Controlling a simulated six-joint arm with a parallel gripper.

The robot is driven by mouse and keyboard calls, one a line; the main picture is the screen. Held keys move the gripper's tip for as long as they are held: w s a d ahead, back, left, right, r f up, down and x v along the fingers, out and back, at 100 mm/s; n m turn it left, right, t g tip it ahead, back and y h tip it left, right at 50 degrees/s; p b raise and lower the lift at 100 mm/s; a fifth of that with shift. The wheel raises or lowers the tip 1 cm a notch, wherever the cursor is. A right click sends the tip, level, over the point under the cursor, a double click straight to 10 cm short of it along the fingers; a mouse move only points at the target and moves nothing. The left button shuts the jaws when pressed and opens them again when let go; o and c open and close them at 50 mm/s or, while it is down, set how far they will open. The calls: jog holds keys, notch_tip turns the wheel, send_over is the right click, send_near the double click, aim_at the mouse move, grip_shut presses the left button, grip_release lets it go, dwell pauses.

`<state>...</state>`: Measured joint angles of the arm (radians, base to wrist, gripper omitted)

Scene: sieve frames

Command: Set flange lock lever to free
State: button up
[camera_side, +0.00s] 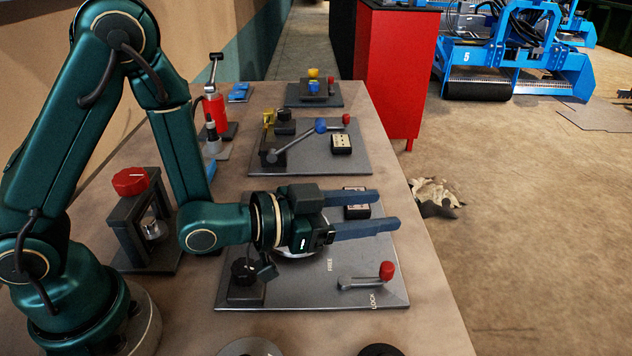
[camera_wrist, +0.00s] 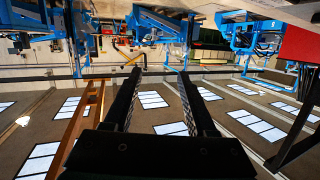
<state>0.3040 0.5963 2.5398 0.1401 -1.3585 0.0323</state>
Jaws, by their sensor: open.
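The lock lever (camera_side: 362,281) is a short grey arm with a red knob (camera_side: 387,270) on the near grey plate (camera_side: 290,297). It points right, its knob near the word LOCK. The word FREE is farther left on the plate. My gripper (camera_side: 381,210) is open and empty, held level above the back of this plate, behind and above the lever and apart from it. Its fingers point right. A round, pale part beneath it is mostly hidden. In the wrist view my open fingers (camera_wrist: 160,78) show nothing between them; the lever is not seen there.
A black knob (camera_side: 245,270) is at the plate's left, a small dark box (camera_side: 356,203) behind the fingers. Another plate (camera_side: 350,162) with a blue-jointed lever lies behind. A red-knobbed press (camera_side: 143,220) stands left. The bench's right edge is close to the plate.

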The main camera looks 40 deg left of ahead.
aim_at(385, 266)
jog(key=s+f+g, duration=0.1)
jog(key=f, duration=0.1)
jog(key=s+d+f, duration=0.1)
jog(key=f, duration=0.2)
jog(key=s+f+g, duration=0.1)
jog(key=f, duration=0.1)
jog(key=shift+d+f+m+g, duration=0.15)
jog(key=shift+d+m+g, duration=0.1)
jog(key=shift+m+g, duration=0.05)
jog(key=shift+x, duration=2.45)
jog(key=shift+d, duration=0.1)
grip_shut()
